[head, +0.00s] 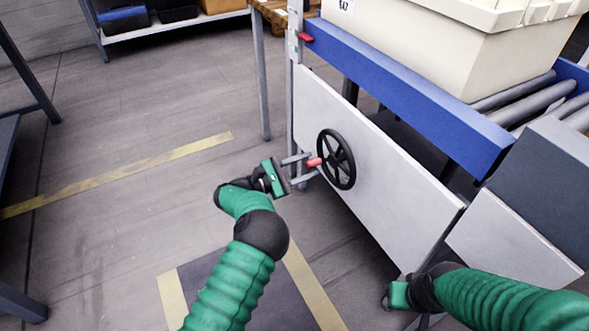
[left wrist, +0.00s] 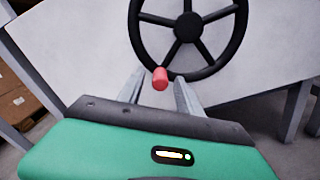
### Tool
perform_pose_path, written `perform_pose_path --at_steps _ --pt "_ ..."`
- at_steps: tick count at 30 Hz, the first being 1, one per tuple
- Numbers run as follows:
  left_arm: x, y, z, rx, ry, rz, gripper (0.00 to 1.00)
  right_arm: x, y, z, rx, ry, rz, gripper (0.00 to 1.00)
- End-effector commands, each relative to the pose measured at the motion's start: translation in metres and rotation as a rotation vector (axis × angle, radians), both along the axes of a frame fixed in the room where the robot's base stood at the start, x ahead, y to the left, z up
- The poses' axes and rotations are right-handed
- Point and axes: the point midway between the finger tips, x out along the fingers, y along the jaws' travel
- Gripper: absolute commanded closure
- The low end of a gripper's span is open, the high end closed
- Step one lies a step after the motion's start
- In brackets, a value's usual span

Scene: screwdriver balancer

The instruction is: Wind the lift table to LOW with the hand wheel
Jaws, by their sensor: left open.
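The black hand wheel (head: 336,159) is mounted on the grey side panel of the lift table (head: 405,85). Its red knob (head: 313,162) sticks out at the rim's left side. My left gripper (head: 303,169) is open, with its fingers reaching to either side of the knob. In the left wrist view the knob (left wrist: 160,79) shows between the fingertips, at the wheel's lower rim (left wrist: 185,74); I cannot tell if they touch. A red pointer (head: 307,37) sits high on the post at the table's left end. My right gripper (head: 392,300) is low by the panel's bottom corner, its jaws unclear.
A cream crate (head: 470,45) stands on the lift table, beside metal rollers (head: 530,98). A shelf (head: 175,26) with bins is at the back left, and a wooden pallet (head: 277,12) is behind the post. The floor left of the wheel is clear, with yellow tape (head: 120,174).

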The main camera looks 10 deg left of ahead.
Motion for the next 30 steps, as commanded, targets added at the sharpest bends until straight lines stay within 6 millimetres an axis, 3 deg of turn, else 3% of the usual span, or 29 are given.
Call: perform_pose_path --at_steps 9,18,19,21,30 --pt "-0.042 0.061 0.006 0.002 0.006 0.005 0.58 0.000 0.000 0.046 0.000 0.000 0.000 1.00" --pt "-0.082 0.116 0.006 -0.002 0.003 0.007 0.58 0.000 0.000 0.079 0.000 0.000 0.000 1.00" --pt "-0.081 0.115 -0.006 -0.001 -0.002 0.005 0.58 0.001 0.000 0.058 0.000 -0.002 0.000 1.00" --pt "-0.080 0.117 -0.009 0.000 -0.003 0.005 0.58 0.000 0.000 0.041 0.000 0.000 0.000 1.00" --pt "-0.089 0.129 -0.010 0.001 -0.002 0.007 0.58 0.000 0.000 -0.018 0.000 0.000 0.000 1.00"
